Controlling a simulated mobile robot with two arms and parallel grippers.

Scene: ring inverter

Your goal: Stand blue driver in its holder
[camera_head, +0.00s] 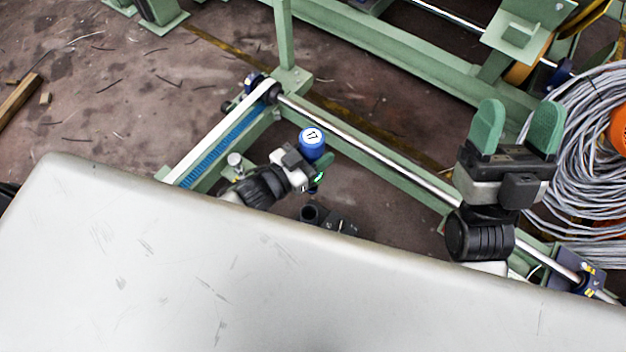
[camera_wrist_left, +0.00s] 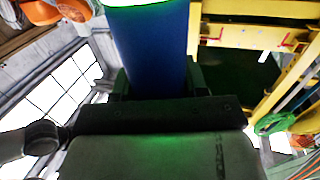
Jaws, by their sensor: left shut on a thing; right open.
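The blue driver (camera_head: 311,149) has a round white top marked 17 and shows near the middle of the head view. My left gripper (camera_head: 316,170) is shut on it. In the left wrist view the blue driver (camera_wrist_left: 150,48) stands out between the dark fingers, with a green glow at its upper end. A black round socket (camera_head: 313,212), which may be the holder, shows below the left gripper, partly cut off by a grey edge. My right gripper (camera_head: 516,130) is open and empty, its green fingers apart.
A pale grey scratched surface (camera_head: 220,260) fills the bottom and hides the lower arms. A green frame (camera_head: 370,155) with a steel rod runs behind the grippers. Coiled grey cable (camera_head: 575,150) lies at right. The brown floor at upper left is mostly clear.

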